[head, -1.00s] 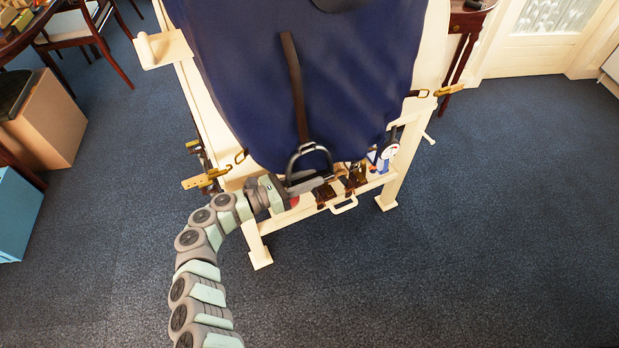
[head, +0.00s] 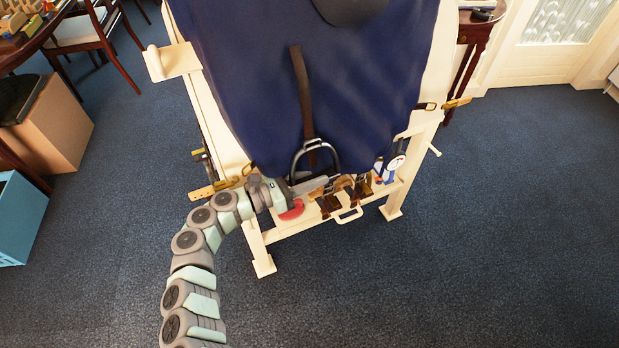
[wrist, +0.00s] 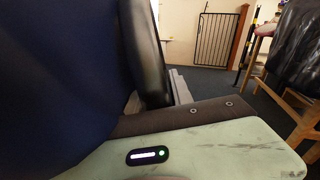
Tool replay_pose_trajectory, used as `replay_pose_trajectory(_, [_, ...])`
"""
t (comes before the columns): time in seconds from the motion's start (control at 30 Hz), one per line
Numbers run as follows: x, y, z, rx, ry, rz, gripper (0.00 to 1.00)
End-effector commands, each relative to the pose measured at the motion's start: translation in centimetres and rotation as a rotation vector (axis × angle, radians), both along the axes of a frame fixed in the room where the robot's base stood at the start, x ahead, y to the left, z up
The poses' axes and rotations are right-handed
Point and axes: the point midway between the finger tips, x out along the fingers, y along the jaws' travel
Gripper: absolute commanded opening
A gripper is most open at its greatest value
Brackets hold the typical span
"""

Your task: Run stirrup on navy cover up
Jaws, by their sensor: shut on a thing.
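The navy cover (head: 240,90) is draped over a cream stand, its lower edge hanging above the stand's shelf. A brown stirrup leather (head: 301,85) runs down the cover to a dark metal stirrup (head: 296,157) at its lower end. My gripper (head: 322,185) is at the foot of the stirrup and is shut on it. In the wrist view a dark, curved bar (wrist: 147,55), which looks like part of the stirrup, stands close beside the navy cover (wrist: 60,70). The fingertips' exact contact is hard to see.
The cream stand (head: 263,264) has straps with brass buckles at both sides. Blue carpet in front is clear.

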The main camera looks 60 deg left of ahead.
Motion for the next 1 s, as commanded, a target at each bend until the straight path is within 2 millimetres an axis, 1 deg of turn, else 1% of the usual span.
replay_pose_trajectory(0.07, [0.0,0.0,0.1,0.0,-0.002,-0.001,0.0])
replay_pose_trajectory(0.1, [0.0,0.0,0.1,0.0,-0.002,-0.001,0.3])
replay_pose_trajectory(0.33, [0.0,0.0,0.0,-0.001,-0.001,0.0,0.48])
replay_pose_trajectory(0.6, [-0.1,0.0,0.0,-0.001,-0.001,0.001,0.49])
replay_pose_trajectory(0.73, [-0.6,0.1,0.0,-0.001,0.001,0.002,0.49])
replay_pose_trajectory(0.87, [-2.1,0.3,0.0,-0.002,0.001,0.006,0.49])
replay_pose_trajectory(1.0, [-4.6,0.3,0.0,-0.002,0.002,0.006,0.49])
